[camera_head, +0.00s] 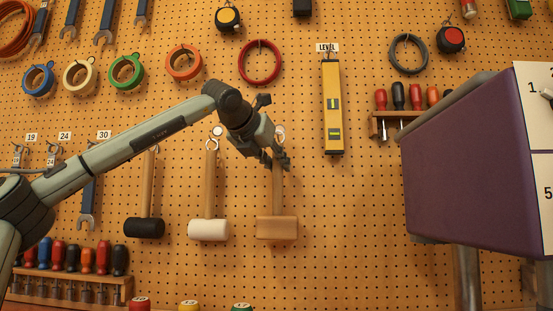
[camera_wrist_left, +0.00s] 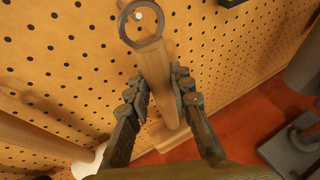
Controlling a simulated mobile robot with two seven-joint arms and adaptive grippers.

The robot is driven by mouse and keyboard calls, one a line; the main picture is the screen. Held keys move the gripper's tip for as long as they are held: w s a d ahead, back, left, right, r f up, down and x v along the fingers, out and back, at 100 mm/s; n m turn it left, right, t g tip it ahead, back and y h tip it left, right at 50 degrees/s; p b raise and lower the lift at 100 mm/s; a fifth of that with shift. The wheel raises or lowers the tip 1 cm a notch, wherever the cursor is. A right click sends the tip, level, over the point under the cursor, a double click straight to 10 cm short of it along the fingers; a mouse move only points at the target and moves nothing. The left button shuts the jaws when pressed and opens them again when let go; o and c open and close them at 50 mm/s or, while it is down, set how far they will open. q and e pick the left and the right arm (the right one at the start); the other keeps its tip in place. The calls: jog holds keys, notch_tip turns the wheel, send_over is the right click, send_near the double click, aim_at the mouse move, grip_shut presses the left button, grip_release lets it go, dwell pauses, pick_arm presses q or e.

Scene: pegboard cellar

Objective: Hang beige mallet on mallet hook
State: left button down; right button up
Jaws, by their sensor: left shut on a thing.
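The beige mallet (camera_head: 277,228) hangs head-down against the pegboard, right of the white mallet (camera_head: 208,230). My left gripper (camera_head: 278,158) is shut on its wooden handle, near the top. In the left wrist view the fingers (camera_wrist_left: 158,105) lie on both sides of the handle (camera_wrist_left: 155,72). The ring (camera_wrist_left: 141,28) at the handle's end is around the pale round tip of the mallet hook (camera_wrist_left: 138,15). Whether the ring rests on the hook cannot be told. My right gripper is not in view.
The black mallet (camera_head: 144,228) hangs farther left. A yellow level (camera_head: 333,105) hangs to the right, and a purple box-like thing (camera_head: 470,165) juts out at the right. A screwdriver rack (camera_head: 75,285) is low left. Bare pegboard lies right of the beige mallet.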

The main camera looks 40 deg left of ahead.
pick_arm(q)
jog(key=shift+w+a+r+p, duration=0.1)
jog(key=shift+w+a+p, duration=0.3)
jog(key=shift+w+a, duration=0.15)
jog(key=shift+w, duration=0.15)
jog(key=shift+w+a+f, duration=0.3)
jog(key=shift+f, duration=0.1)
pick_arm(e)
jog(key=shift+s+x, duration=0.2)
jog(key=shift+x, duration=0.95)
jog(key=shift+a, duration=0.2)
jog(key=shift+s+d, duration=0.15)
pick_arm(q)
jog(key=c, duration=1.3)
grip_release()
jog(key=shift+f, duration=0.1)
